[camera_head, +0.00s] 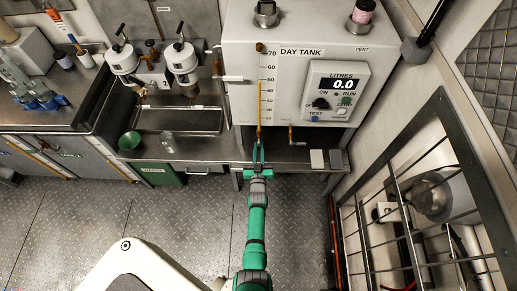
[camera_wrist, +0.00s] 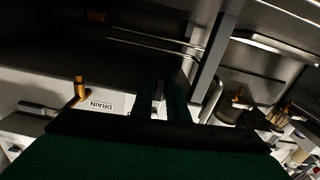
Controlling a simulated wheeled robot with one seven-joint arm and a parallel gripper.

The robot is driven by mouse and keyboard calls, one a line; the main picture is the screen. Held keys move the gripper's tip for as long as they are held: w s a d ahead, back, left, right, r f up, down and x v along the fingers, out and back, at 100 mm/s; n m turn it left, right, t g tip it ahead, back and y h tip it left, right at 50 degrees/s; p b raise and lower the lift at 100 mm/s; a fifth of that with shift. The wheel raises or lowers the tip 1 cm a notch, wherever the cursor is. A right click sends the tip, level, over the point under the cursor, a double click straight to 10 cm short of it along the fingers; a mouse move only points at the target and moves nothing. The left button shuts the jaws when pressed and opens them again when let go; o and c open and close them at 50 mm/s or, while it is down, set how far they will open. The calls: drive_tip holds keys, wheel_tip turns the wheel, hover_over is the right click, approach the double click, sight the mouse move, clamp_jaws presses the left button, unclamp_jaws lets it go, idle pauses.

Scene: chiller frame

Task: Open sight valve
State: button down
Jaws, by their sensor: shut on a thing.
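The sight glass (camera_head: 259,105) is an amber vertical tube beside a printed scale on the front of the white day tank (camera_head: 285,75). The sight valve is at its lower end, mostly hidden by my fingers. My gripper (camera_head: 258,148) is upright at the foot of this tube, with one green finger on each side. In the wrist view, the fingers (camera_wrist: 162,92) are shut on a narrow pale piece, which I take to be the sight valve's handle. Its angle cannot be made out.
A brass drain valve (camera_head: 290,134) sits right of my gripper; its DRAIN label (camera_wrist: 102,103) shows in the wrist view. A litres panel (camera_head: 335,90) reads 0.0. A steel bench (camera_head: 190,150) lies left, a barred frame (camera_head: 410,215) right. The floor (camera_head: 200,215) is open.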

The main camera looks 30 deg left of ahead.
drive_tip(key=shift+w+d+r, duration=0.1)
drive_tip(key=shift+w+d, duration=0.1)
drive_tip(key=shift+d, duration=0.15)
drive_tip(key=c, duration=1.8)
unclamp_jaws()
drive_tip(key=shift+c, duration=0.2)
drive_tip(key=shift+o, duration=0.4)
drive_tip(key=shift+a, duration=0.1)
drive_tip(key=v, duration=1)
drive_tip(key=shift+s, duration=0.3)
